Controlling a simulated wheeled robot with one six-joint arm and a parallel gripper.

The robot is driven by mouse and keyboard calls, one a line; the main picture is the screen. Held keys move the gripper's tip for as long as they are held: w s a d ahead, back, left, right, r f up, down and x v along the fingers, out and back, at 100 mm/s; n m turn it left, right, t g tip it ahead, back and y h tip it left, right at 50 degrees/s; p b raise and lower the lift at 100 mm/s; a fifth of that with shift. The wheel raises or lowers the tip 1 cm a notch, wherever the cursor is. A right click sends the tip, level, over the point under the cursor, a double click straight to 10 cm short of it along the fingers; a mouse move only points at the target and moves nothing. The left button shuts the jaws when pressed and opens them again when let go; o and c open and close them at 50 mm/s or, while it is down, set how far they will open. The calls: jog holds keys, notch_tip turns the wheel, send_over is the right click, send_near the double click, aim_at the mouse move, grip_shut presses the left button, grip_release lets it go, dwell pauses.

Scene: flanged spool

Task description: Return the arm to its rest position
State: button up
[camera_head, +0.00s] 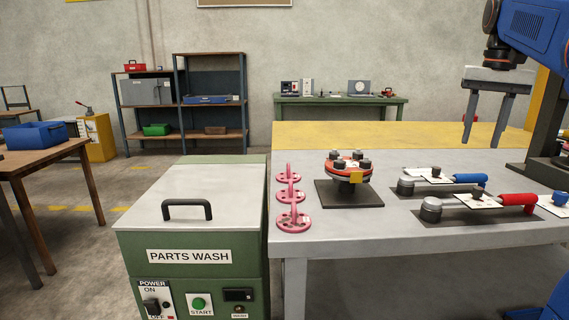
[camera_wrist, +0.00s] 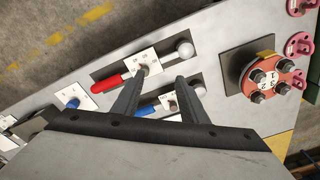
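My gripper (camera_head: 481,144) is raised above the right part of the grey workbench, with its two fingers pointing down and apart and nothing between them. In the wrist view my gripper (camera_wrist: 160,79) is also open and empty, over the side where the tools lie. The flanged spool (camera_head: 348,168) has a red top with several dark bolts and a yellow tag, and stands on a dark square plate (camera_head: 348,198). It shows at the right in the wrist view (camera_wrist: 276,76), clear of my fingers.
Red-handled (camera_head: 517,199) and blue-handled (camera_head: 470,178) tools lie on dark mats at the bench's right. Three pink pieces (camera_head: 293,221) stand along its left edge. A green parts washer (camera_head: 190,240) with a closed lid adjoins. The air around my gripper looks clear.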

jog(key=s+a+f+n+t, duration=0.1)
jog(key=s+a+f+n, duration=0.1)
jog(key=s+a+f, duration=0.4)
jog(key=s+a+f+n+t, duration=0.1)
jog(key=s+a+f, duration=0.6)
jog(key=f, duration=0.9)
jog(key=s+a+f+n+t, duration=0.2)
jog(key=s+a+f, duration=0.4)
jog(key=s+f, duration=0.3)
notch_tip(320, 180, down, 2)
jog(key=shift+s+a+f+n, duration=0.1)
jog(key=shift+s+a+n, duration=0.05)
jog(key=shift+n, duration=0.55)
